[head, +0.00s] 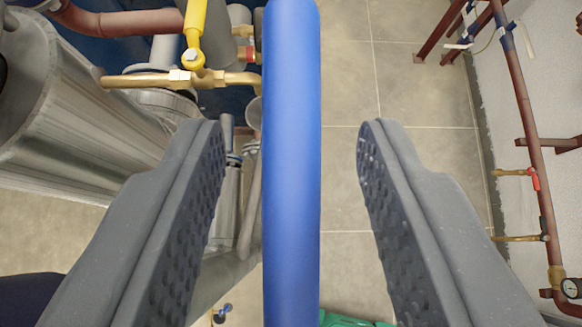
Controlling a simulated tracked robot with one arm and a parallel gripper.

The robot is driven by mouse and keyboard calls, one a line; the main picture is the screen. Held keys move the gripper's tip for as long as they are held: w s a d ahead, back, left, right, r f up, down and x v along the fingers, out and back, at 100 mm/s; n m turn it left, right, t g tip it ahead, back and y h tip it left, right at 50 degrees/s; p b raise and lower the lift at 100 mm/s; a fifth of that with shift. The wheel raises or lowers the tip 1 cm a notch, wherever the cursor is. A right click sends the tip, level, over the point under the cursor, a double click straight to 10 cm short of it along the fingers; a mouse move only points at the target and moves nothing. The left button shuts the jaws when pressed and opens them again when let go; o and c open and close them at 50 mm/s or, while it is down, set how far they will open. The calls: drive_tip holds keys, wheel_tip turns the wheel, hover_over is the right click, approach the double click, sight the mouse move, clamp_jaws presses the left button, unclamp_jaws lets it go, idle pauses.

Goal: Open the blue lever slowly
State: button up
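The blue lever (291,165) is a smooth, straight bar that runs upright through the middle of the head view, from near the top edge to the bottom edge. My gripper (290,140) is open, with one grey, studded finger on each side of the lever. Clear gaps show between the lever and both fingers, and the gap on the right looks a little narrower at the fingertips. Neither finger appears to touch it. The lever's pivot and mount are not visible.
A large metal cylinder (70,110) fills the upper left. A yellow lever (195,30) on a brass fitting (150,80) is close to the left fingertip. Red-brown pipes (525,110) with small valves and a gauge (571,287) run along the right wall. Tiled floor (415,90) lies below.

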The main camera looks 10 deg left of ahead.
drive_tip(key=b+v, duration=0.2)
drive_tip(key=v, duration=1.1)
drive_tip(key=s+d+m+t+h+b, duration=0.2)
drive_tip(key=d+t+b, duration=0.3)
drive_tip(key=d, duration=2.9)
drive_tip(key=b, duration=0.4)
drive_tip(key=shift+d+r+m+h, duration=0.2)
drive_tip(key=shift+d+m+h, duration=0.1)
drive_tip(key=shift+d+m, duration=0.1)
